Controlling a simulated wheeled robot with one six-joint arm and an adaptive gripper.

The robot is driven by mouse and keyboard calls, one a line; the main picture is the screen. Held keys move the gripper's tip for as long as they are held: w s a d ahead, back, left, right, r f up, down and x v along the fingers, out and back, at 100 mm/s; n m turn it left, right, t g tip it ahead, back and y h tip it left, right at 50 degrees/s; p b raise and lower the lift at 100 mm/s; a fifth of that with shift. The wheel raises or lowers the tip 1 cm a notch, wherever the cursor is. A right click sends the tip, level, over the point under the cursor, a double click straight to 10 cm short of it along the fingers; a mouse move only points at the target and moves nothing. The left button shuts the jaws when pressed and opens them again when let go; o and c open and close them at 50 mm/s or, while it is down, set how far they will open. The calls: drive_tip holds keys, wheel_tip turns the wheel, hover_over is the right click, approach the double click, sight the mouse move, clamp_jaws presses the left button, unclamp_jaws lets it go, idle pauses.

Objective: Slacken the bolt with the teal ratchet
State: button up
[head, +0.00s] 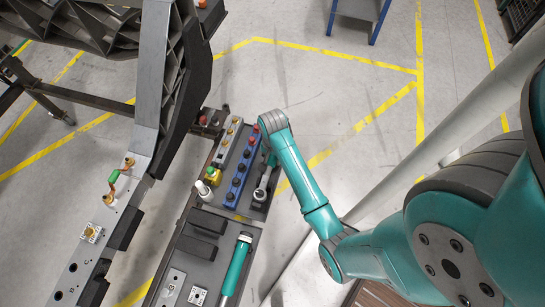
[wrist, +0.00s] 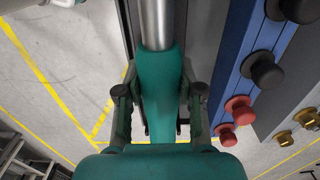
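The teal ratchet's handle lies between the fingers of my gripper (wrist: 160,80) in the wrist view. The teal ratchet (wrist: 160,65) has a bright metal shaft running to the top edge of that view. The fingers sit close against both sides of the handle and look shut on it. In the head view, the ratchet's metal head (head: 259,195) shows beside the blue strip, and my arm hides the handle. A small brass bolt-like piece (head: 91,232) sits on a white marked plate on the grey chassis beam at left; I cannot tell surely that it is the bolt.
A blue strip (head: 236,180) with dark and red knobs runs close beside the gripper. A grey strip with brass pieces (head: 228,140) lies beyond it. Another teal-handled tool (head: 236,265) lies on the dark bench. A green-handled part (head: 113,178) stands on the chassis beam.

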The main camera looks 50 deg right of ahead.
clamp_jaws()
drive_tip(key=shift+r, duration=0.1)
